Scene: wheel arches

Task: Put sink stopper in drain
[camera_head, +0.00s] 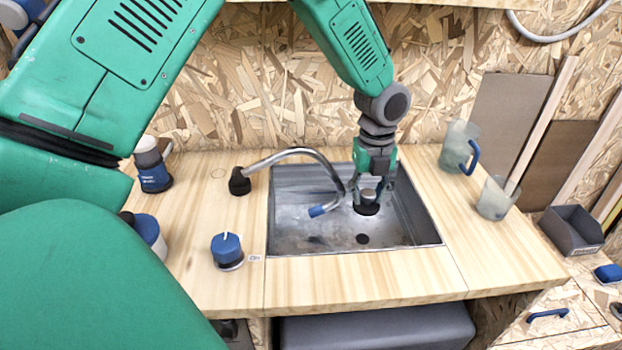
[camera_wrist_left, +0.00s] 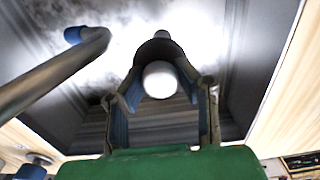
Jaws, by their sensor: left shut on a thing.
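My left gripper (camera_head: 372,188) reaches down into the steel sink (camera_head: 300,232) and is shut on the sink stopper (camera_head: 367,208), which has a dark base and a light knob. In the left wrist view, the stopper (camera_wrist_left: 158,80) sits between the two fingers of my left gripper (camera_wrist_left: 158,88). The drain (camera_head: 362,239) is a dark round hole in the sink floor, nearer the front than the stopper. The stopper is apart from the drain in the picture; its exact height above the floor is hard to tell. My right gripper is not in view.
A curved faucet (camera_head: 300,152) with a blue tip hangs over the sink, left of my gripper; it also shows in the left wrist view (camera_wrist_left: 50,75). A blue knob (camera_head: 227,250) stands on the wooden counter (camera_head: 330,280).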

